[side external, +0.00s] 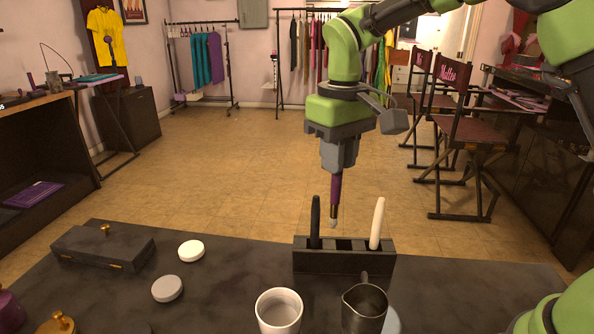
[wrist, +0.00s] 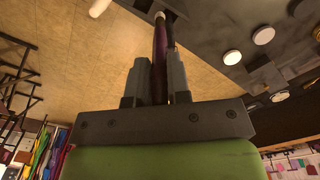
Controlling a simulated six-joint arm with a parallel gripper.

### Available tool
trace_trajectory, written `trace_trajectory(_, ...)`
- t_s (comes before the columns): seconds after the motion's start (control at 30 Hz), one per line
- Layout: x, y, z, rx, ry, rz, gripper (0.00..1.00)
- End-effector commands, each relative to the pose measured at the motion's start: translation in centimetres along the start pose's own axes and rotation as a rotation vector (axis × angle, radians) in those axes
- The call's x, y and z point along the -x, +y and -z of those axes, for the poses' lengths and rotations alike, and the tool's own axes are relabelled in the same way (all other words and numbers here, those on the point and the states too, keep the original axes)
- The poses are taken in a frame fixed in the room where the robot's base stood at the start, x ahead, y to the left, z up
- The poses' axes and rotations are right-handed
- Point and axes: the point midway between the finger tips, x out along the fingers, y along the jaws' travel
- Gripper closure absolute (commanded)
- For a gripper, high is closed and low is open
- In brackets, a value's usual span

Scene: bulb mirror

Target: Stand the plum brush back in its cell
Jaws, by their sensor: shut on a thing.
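The plum brush (side external: 336,190) hangs nearly upright below my gripper (side external: 338,166), with a brassy collar and pale tip at its lower end. My gripper is shut on its upper part. The brush also shows between the fingers (wrist: 158,70) in the wrist view (wrist: 160,45). Its pale tip is above the dark brush rack (side external: 343,263), over the middle part, apparently clear of it. A black brush (side external: 315,222) stands in the rack's left cell and a cream brush (side external: 377,222), leaning slightly right, in its right cell. Dark openings between them look empty; their depth is hidden.
A white cup (side external: 279,312) and a dark metal pitcher (side external: 364,308) stand in front of the rack. Two round lids (side external: 191,251) and a dark box (side external: 104,247) lie to the left on the dark counter (side external: 225,285).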

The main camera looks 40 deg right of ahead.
Motion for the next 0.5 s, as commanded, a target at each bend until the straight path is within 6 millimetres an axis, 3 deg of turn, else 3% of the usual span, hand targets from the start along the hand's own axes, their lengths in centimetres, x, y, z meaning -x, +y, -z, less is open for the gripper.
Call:
trace_trajectory(0.03, -0.1, 1.4, 0.0, -0.012, -0.001, 0.000, 1.00)
trace_trajectory(0.17, -0.3, 3.0, -0.1, -0.017, -0.001, 0.000, 1.00)
trace_trajectory(0.5, -2.9, 3.2, -0.2, -0.015, -0.005, 0.001, 1.00)
